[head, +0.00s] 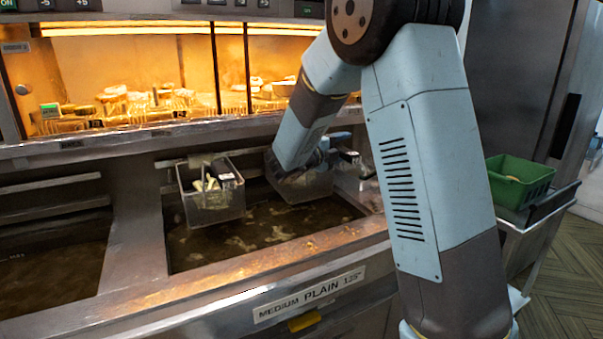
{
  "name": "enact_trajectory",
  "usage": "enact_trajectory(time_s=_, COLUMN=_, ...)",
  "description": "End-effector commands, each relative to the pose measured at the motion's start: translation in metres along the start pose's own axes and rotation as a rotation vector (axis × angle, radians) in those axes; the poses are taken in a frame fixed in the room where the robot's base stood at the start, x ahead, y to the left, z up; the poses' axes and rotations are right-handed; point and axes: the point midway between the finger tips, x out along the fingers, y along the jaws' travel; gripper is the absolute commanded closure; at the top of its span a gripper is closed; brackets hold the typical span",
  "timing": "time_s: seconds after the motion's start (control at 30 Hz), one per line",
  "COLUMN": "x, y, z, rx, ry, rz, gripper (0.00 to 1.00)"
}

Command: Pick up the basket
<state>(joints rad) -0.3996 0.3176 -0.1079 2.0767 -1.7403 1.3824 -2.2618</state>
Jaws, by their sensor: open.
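Two small baskets hang at the back of the right fryer vat. The left basket (211,200) has clear-looking sides and some pale food pieces inside. The right basket (303,188) is partly hidden behind my forearm. My gripper (318,160) is at the lower end of the forearm, low over the right basket's back rim. The jaws are small and mostly hidden by the arm. They are open, and I cannot tell whether they touch the basket.
The right vat (260,250) holds dark oil with floating bits. Another oil vat (50,275) lies to the left. A lit shelf (150,130) of fried food runs behind. A green bin (519,182) sits on a side stand at the right. A label (309,297) marks the fryer front.

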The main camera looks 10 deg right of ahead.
Motion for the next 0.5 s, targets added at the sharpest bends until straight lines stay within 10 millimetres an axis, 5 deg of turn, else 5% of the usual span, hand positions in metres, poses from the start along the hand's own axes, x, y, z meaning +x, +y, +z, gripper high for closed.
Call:
enact_trajectory(time_s=0.07, x=-0.0002, y=0.0, z=0.0, rx=0.0, ry=0.0, rz=0.0, gripper=0.45)
enact_trajectory(time_s=0.5, x=-0.0005, y=0.0004, z=-0.0001, rx=-0.001, ry=0.0, rz=0.0, gripper=0.87)
